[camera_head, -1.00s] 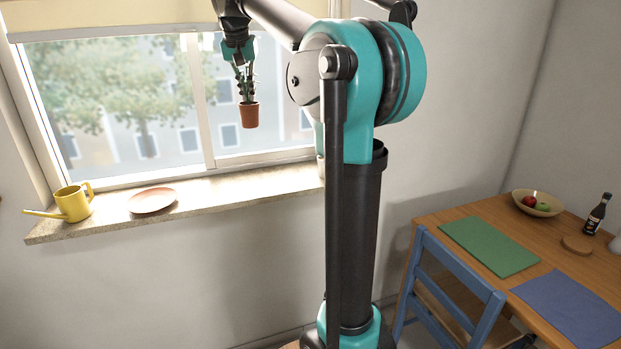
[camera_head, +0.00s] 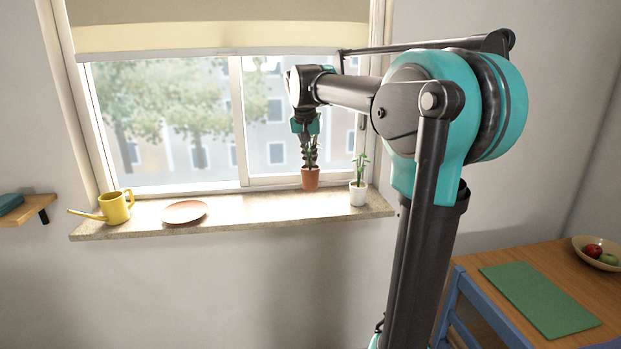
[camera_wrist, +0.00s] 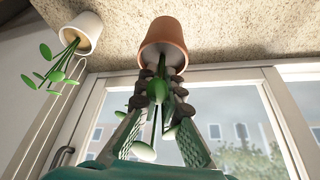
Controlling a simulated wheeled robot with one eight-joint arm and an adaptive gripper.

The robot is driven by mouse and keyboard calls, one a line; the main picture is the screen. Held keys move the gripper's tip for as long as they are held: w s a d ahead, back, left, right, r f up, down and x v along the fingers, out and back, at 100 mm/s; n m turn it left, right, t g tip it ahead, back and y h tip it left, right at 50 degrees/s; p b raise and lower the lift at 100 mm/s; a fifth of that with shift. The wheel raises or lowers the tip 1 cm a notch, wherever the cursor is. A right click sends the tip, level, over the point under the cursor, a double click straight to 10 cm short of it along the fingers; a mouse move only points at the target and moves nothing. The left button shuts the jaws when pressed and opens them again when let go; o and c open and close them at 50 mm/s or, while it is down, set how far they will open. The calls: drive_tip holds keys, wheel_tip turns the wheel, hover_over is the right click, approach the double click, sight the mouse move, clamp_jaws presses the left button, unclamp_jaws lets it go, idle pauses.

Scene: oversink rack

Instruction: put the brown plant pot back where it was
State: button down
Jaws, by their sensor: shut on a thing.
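The brown plant pot (camera_head: 311,179) with its green plant is at the right part of the window sill (camera_head: 250,208), upright. My gripper (camera_head: 309,160) points down over it and is shut on the plant just above the pot's rim. In the wrist view the pot (camera_wrist: 163,42) is in front of the sill (camera_wrist: 225,35), with my fingers (camera_wrist: 157,92) around the stem and leaves. The pot's base is at or very close to the sill; I cannot tell whether it touches.
A white pot with a plant (camera_head: 358,192) stands just right of the brown pot. A terracotta saucer (camera_head: 184,212) and a yellow watering can (camera_head: 114,208) are farther left. The sill between saucer and brown pot is clear. The window (camera_head: 200,130) is close behind.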

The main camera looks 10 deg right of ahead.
sight(310, 177)
drive_tip(key=shift+f, duration=3.25)
drive_tip(key=c, duration=1.7)
unclamp_jaws()
drive_tip(key=shift+f, duration=0.1)
drive_tip(key=v, duration=1.2)
drive_tip(key=s+d+f+n, duration=0.1)
drive_tip(key=s+d+f, duration=0.1)
drive_tip(key=s+f, duration=0.6)
drive_tip(key=s+d+f+n+y, duration=0.1)
drive_tip(key=s+d+f+n, duration=0.1)
drive_tip(key=s+f, duration=0.7)
drive_tip(key=s+d+f+n, duration=0.1)
drive_tip(key=s+f, duration=0.8)
drive_tip(key=f, duration=1)
drive_tip(key=shift+s+d+f+y, duration=0.1)
drive_tip(key=shift+s+d+y, duration=0.1)
drive_tip(key=shift+d+y, duration=0.2)
